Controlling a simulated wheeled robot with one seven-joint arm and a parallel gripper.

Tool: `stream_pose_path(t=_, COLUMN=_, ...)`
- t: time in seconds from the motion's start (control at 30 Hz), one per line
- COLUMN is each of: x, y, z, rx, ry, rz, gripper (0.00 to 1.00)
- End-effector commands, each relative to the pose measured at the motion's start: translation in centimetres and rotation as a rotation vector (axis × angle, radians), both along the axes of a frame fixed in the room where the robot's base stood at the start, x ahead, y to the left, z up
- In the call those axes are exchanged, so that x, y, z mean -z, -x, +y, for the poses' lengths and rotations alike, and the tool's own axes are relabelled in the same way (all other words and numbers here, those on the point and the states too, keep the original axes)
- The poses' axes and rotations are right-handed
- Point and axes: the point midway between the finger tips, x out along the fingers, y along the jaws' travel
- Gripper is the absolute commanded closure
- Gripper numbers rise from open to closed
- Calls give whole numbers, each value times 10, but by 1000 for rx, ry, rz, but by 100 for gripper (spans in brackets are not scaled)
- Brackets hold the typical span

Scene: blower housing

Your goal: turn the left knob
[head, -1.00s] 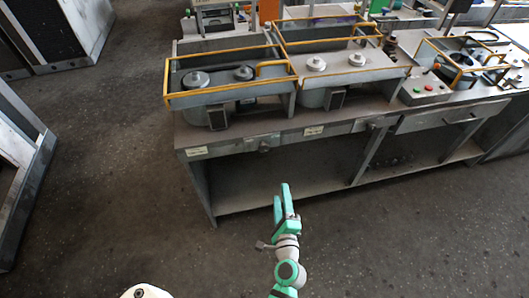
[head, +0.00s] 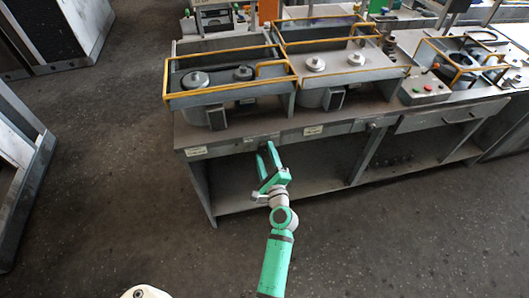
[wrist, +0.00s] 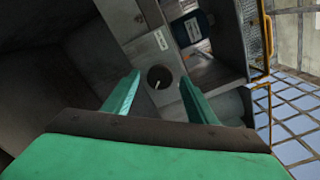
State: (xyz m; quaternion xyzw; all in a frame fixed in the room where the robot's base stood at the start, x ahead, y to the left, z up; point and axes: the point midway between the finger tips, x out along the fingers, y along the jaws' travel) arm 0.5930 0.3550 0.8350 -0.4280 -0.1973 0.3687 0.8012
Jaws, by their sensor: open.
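The left knob (wrist: 158,79) is a dark round knob with a white mark on the bench's front rail. In the wrist view it appears between the two fingertips, a little ahead of them, with no visible contact. My gripper (head: 265,149) has its green fingers spread and empty, pointing at the rail. The open fingers also show in the wrist view (wrist: 161,82). In the head view my gripper mostly hides the left knob. A second knob (head: 374,126) sits farther right on the same rail.
The grey metal bench (head: 228,147) carries trays with yellow rails (head: 228,96) above the front rail. Below the rail is an open shelf (head: 320,190). The floor in front is clear.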

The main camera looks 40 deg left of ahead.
Motion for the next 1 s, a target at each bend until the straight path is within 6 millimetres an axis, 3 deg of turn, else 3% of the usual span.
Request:
stream_pose_path(t=0.47, x=0, y=-9, z=12, rx=-1, ry=1, rz=1, gripper=48)
stream_pose_path(t=0.67, x=0, y=-9, z=13, rx=-1, ry=0, rz=0, gripper=89)
stream_pose_path(t=1.0, x=1, y=-9, z=13, rx=-2, ry=24, rz=-26, gripper=89)
